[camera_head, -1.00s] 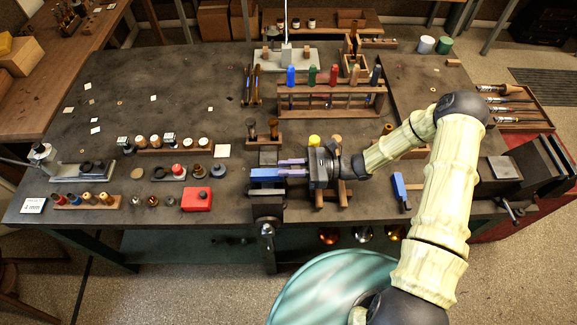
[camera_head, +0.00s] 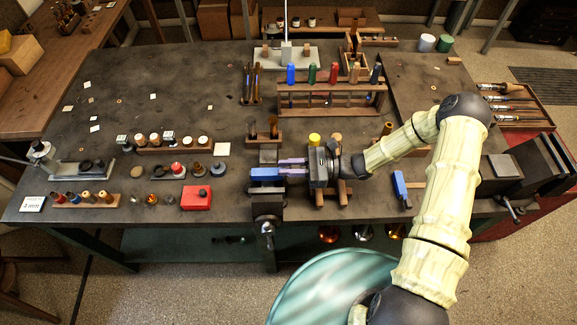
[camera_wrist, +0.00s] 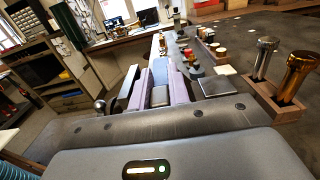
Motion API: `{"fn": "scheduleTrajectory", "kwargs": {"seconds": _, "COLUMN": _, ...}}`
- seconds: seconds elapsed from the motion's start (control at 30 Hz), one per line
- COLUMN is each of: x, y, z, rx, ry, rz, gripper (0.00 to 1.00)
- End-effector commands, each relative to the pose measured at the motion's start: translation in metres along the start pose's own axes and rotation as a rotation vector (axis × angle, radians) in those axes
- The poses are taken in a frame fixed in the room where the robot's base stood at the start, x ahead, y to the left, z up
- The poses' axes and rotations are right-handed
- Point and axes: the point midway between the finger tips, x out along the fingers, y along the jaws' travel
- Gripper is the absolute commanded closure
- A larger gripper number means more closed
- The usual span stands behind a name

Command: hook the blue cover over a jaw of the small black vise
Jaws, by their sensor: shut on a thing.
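My gripper (camera_head: 284,168), with pale purple fingers, reaches left from the wrist and is shut on a blue cover (camera_head: 264,174). The blue cover lies level at the small black vise (camera_head: 267,206) on the front edge of the bench, over its top as seen from the head. In the wrist view the blue cover (camera_wrist: 160,68) shows between the two fingers. I cannot tell whether it is seated on a jaw or just above it, as the cover and fingers hide the jaw tops. A second blue cover (camera_head: 399,186) stands on the bench to the right of my gripper.
A wooden holder with two metal pieces (camera_head: 263,138) stands just behind the vise. A red box (camera_head: 196,198) and small pots are to the left. A rack of colored-handled tools (camera_head: 330,100) is farther back. A large vise (camera_head: 535,165) stands at the right.

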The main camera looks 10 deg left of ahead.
Motion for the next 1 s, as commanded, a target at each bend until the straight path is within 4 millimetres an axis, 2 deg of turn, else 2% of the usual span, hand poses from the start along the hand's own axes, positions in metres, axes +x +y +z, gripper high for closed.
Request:
{"fn": "scheduleTrajectory", "kwargs": {"seconds": 0.5, "x": 0.0002, "y": -0.0001, "z": -0.0010, "rx": 0.000, "ry": 0.000, "rz": 0.000, "gripper": 1.00}}
{"fn": "scheduleTrajectory", "kwargs": {"seconds": 0.53, "x": 0.0003, "y": -0.0001, "z": -0.0005, "rx": 0.000, "ry": 0.000, "rz": 0.001, "gripper": 0.76}}
{"fn": "scheduleTrajectory", "kwargs": {"seconds": 0.63, "x": 0.0002, "y": 0.0000, "z": -0.0005, "rx": 0.000, "ry": 0.000, "rz": 0.001, "gripper": 0.57}}
{"fn": "scheduleTrajectory", "kwargs": {"seconds": 1.0, "x": -0.0033, "y": -0.0004, "z": -0.0015, "rx": 0.000, "ry": 0.001, "rz": -0.001, "gripper": 0.57}}
